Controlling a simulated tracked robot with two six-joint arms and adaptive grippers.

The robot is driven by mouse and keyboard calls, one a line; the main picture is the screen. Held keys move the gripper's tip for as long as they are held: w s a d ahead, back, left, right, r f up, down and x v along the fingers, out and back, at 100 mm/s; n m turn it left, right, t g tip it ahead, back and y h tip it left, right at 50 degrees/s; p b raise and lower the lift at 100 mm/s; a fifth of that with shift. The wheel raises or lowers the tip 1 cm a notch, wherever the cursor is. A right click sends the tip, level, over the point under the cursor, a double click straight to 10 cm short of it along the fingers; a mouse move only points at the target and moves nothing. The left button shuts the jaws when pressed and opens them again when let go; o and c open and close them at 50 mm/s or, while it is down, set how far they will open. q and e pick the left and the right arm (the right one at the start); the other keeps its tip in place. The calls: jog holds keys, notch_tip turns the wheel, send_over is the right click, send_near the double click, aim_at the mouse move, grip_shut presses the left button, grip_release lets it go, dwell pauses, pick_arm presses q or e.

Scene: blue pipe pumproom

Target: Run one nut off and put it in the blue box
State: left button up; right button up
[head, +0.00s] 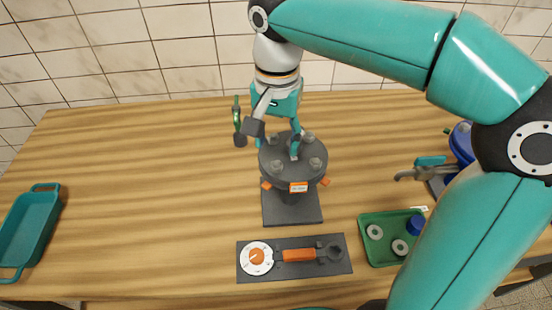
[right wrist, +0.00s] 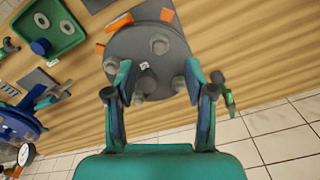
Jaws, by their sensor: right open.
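A dark grey round flange (head: 292,160) stands on a square base mid-table, with several bolts and nuts on top, one nut (head: 315,163) at its right. My right gripper (head: 277,143) reaches down over the flange's far side from above. In the right wrist view its two teal fingers (right wrist: 160,72) are spread apart, empty. One nut (right wrist: 178,83) shows beside the right-hand finger and another (right wrist: 138,95) by the left-hand one; I cannot tell whether either is touched. A teal-blue open box (head: 28,232) with handles lies at the far left. My left gripper is not visible.
A green tray (head: 377,257) holds grey rings and a blue cap. A blue pipe fitting (head: 462,142) stands at right.

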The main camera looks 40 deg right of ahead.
aim_at(276, 162)
jog(key=shift+f, duration=2.8)
jog(key=shift+w, duration=0.1)
